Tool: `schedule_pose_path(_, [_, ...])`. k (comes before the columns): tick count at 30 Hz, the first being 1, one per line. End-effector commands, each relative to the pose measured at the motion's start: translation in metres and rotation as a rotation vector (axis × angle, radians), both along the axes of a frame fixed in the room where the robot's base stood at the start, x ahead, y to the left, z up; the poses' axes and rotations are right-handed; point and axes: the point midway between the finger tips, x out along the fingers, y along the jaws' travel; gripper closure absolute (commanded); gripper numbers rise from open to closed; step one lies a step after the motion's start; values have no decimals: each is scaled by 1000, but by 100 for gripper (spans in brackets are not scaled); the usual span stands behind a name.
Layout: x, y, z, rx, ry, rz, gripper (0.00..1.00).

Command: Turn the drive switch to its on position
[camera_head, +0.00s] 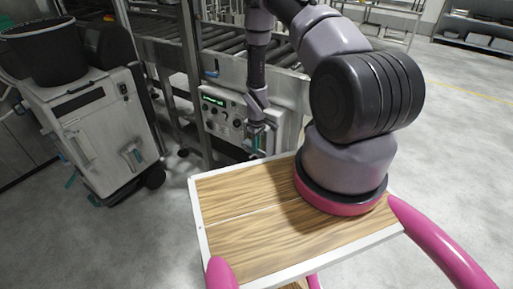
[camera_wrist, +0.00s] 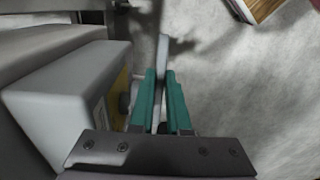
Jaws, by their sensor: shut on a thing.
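The control panel (camera_head: 222,122) is a light grey box with a small green display and several knobs, on the conveyor frame. My gripper (camera_head: 257,138) is at the panel's right side, pointing down. In the wrist view, its two teal fingers (camera_wrist: 162,85) are shut on a pale grey lever (camera_wrist: 161,52), which looks like the drive switch. The lever stands out beside the panel box (camera_wrist: 65,95), which is on the left with a yellowish face. The switch's markings and its base are hidden, and I cannot read its position.
The roller conveyor (camera_head: 225,45) runs behind the panel. A grey wheeled machine (camera_head: 100,125) with a black bin (camera_head: 42,55) stands at the left. Metal legs stand left of the panel. The concrete floor (camera_head: 130,235) in front is clear.

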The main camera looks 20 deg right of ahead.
Motion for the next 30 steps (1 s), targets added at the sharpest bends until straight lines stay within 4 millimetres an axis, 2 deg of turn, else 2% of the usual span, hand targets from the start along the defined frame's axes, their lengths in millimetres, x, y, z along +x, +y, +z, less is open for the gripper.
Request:
schedule_pose_path(17, [-1,-2,-3,35,-47,-4,100])
schedule_pose_path(30, [-6,-5,-21,239,-324,-10,100])
